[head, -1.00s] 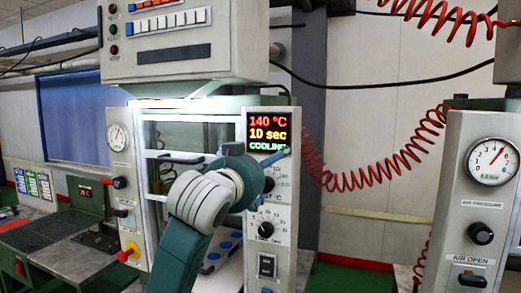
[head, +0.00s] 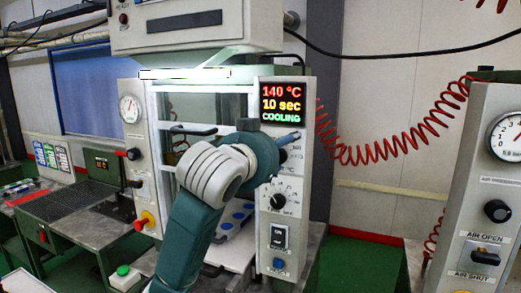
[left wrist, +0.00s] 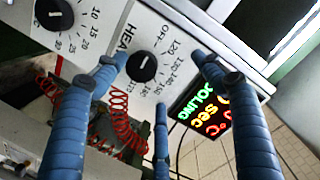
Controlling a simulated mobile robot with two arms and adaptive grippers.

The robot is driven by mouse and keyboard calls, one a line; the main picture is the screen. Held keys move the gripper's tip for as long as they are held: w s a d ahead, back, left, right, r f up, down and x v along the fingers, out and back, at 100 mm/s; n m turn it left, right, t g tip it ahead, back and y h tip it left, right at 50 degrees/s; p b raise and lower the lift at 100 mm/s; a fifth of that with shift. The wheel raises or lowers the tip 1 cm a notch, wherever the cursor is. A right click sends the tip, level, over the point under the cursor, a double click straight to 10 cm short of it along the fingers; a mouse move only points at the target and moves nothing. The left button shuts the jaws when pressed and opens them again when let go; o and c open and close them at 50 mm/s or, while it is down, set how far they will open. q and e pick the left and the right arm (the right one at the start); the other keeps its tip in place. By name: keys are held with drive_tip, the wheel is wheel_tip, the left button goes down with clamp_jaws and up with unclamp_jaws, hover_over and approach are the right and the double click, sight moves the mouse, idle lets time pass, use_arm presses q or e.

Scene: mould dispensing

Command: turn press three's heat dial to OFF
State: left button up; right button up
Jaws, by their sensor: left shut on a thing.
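The heat dial (left wrist: 142,67) is a round black knob on the press's pale front panel, with OFF and temperature numbers around it. My left gripper (left wrist: 160,75) has its blue fingers on either side of this knob and is shut on it. I cannot tell exactly which mark the dial points at. In the head view my left gripper (head: 268,150) covers most of the dial. The display (head: 283,103) above it reads 140 °C, 10 sec and COOLING. My right gripper is in no view.
A second black dial (head: 278,201) and a rocker switch (head: 278,237) sit below on the same panel. A red coiled hose (head: 385,145) hangs to the right. Another press panel (head: 490,200) with a gauge stands at far right.

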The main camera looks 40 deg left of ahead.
use_arm(q)
drive_tip(key=shift+s+d+r, duration=0.15)
drive_tip(key=shift+s+r, duration=0.5)
drive_tip(key=shift+r, duration=0.35)
drive_tip(key=shift+c, duration=0.2)
drive_tip(key=shift+s+d, duration=0.2)
drive_tip(key=shift+s, duration=0.1)
drive_tip(key=f+b+v, duration=0.1)
drive_tip(key=v, duration=0.9)
drive_tip(key=shift+s+d+b, duration=0.2)
drive_tip(key=shift+d+b, duration=0.05)
drive_tip(key=shift+b, duration=0.05)
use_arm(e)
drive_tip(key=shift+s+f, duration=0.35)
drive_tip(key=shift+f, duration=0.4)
use_arm(q)
drive_tip(key=shift+w, duration=0.15)
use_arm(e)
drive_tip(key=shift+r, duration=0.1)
